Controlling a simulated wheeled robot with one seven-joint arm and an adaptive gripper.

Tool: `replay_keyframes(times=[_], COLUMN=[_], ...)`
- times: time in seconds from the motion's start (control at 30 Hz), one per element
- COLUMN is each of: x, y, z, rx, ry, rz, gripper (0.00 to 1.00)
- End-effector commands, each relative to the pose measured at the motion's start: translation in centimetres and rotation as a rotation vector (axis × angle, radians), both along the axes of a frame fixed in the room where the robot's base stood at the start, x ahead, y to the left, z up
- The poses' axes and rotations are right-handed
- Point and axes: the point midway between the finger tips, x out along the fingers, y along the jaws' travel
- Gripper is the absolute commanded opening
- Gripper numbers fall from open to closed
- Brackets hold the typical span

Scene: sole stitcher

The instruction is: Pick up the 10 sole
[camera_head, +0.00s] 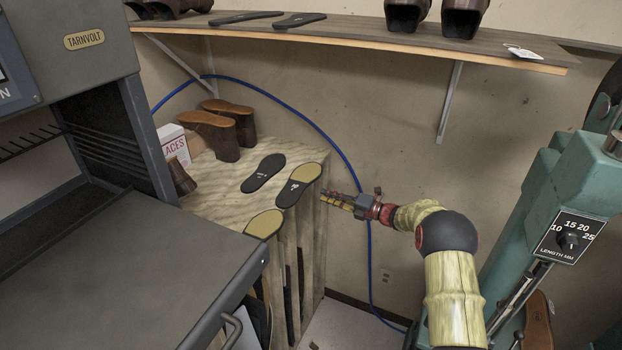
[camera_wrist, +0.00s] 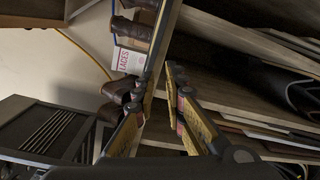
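A black sole with a tan forepart (camera_head: 299,184) lies on the plywood stand, its end at the right edge. Its white mark is too small to read surely. A darker sole (camera_head: 263,173) lies to its left, and another tan-and-black sole (camera_head: 264,224) lies at the front edge. I cannot tell which bears 10. My gripper (camera_head: 328,195) is just right of the stand's edge, close to the first sole. In the wrist view my gripper (camera_wrist: 161,86) looks open, its fingers apart, with a thin dark edge, apparently a sole (camera_wrist: 164,35), between or beside them. Contact is unclear.
The plywood stand (camera_head: 215,182) carries brown shoe forms (camera_head: 222,128) and a laces box (camera_head: 173,143), also in the wrist view (camera_wrist: 127,60). A grey machine (camera_head: 70,60) stands left, a green machine (camera_head: 550,200) right. A wall shelf (camera_head: 350,35) runs above.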

Motion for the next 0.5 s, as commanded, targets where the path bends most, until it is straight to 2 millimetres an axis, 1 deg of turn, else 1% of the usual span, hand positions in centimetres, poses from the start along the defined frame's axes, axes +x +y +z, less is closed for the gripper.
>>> replay_keyframes(times=[0.03, 0.1, 0.2, 0.37, 0.5], x=[0.3, 0.4, 0.3, 0.6, 1.2], y=[-0.1, -0.2, -0.1, 0.5, 1.9], z=[0.4, 1.0, 1.2, 1.2, 1.1], rx=[0.06, 0.128, 0.175, 0.196, 0.193], ry=[0.069, 0.155, 0.238, 0.283, 0.283], rz=[-0.016, -0.025, -0.023, -0.021, -0.021], gripper=[0.12, 0.12, 0.12, 0.12, 0.12])
